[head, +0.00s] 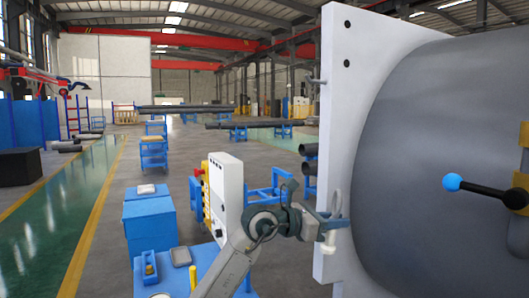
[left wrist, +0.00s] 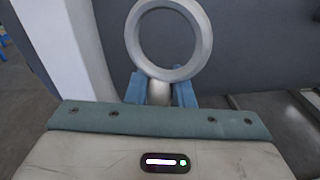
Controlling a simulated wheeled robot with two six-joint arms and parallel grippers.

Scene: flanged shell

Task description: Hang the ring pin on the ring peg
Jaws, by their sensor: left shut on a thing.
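My left gripper (head: 334,224) is in front of the white flange plate (head: 337,150), near its lower left part. It is shut on the ring pin (left wrist: 207,42), a pale grey ring on a short stem. In the left wrist view the stem sits between the blue fingers (left wrist: 160,92), with the ring beyond them. In the head view the ring pin shows as a small pale piece (head: 328,247) at the fingers. A short grey peg (head: 317,81) sticks out from the plate's upper left; I take it for the ring peg. The ring pin is well below it and apart. My right gripper is not in view.
The large grey shell (head: 440,130) fills the right side. A rod with a blue ball (head: 452,182) stands out in front of it. A white control cabinet (head: 226,190) and blue boxes (head: 150,222) stand left of my arm.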

